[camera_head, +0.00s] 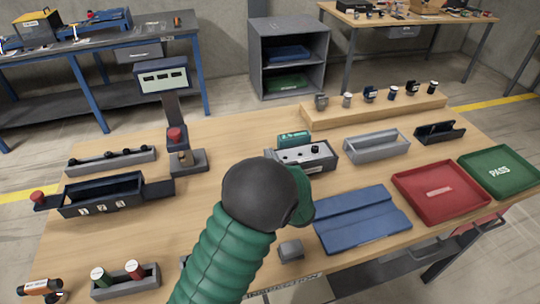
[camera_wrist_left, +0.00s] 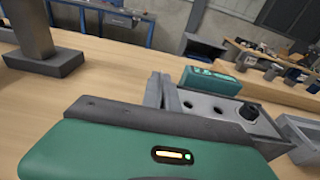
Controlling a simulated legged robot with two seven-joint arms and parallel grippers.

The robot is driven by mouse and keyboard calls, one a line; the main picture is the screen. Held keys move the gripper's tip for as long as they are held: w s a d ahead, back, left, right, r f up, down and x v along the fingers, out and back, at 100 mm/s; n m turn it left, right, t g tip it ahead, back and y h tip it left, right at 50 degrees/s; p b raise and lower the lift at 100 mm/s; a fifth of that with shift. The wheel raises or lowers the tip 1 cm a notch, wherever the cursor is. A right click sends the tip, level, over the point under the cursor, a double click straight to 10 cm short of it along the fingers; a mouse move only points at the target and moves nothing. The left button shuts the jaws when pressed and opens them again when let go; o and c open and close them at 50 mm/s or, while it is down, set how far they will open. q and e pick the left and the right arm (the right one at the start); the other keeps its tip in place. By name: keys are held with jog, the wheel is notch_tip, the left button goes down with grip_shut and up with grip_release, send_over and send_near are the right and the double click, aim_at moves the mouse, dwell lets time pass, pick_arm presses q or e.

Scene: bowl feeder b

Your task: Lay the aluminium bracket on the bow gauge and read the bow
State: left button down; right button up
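A grey fixture with holes along its top (camera_head: 312,157) and a teal readout box (camera_head: 293,139) behind it stands mid-table; I take it for the bow gauge. In the left wrist view the gauge (camera_wrist_left: 215,112) and readout (camera_wrist_left: 210,78) lie just beyond my gripper. A light grey upright piece (camera_wrist_left: 155,90) shows at the gauge's left end; I cannot tell whether it is the bracket, a finger or part of the gauge. My left gripper (camera_head: 301,196) has a green body and is close in front of the gauge. Its fingertips are not clearly visible. My right gripper is not in view.
A blue folded mat or tray (camera_head: 362,219), red tray (camera_head: 440,191) and green PASS tray (camera_head: 499,172) lie to the right. A grey trough (camera_head: 376,146) stands behind. A display post (camera_head: 172,108) and dark bin (camera_head: 103,196) stand left. A small grey block (camera_head: 290,250) is near the front edge.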

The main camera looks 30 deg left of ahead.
pick_arm(q)
jog(key=shift+d+f, duration=0.15)
jog(key=shift+f, duration=0.05)
jog(key=c, duration=1.6)
grip_release()
jog(key=shift+d+r, duration=0.15)
jog(key=shift+d, duration=0.05)
jog(key=shift+c, duration=0.2)
jog(key=shift+a, duration=0.2)
jog(key=r+p+v, duration=0.1)
jog(key=v, duration=1.1)
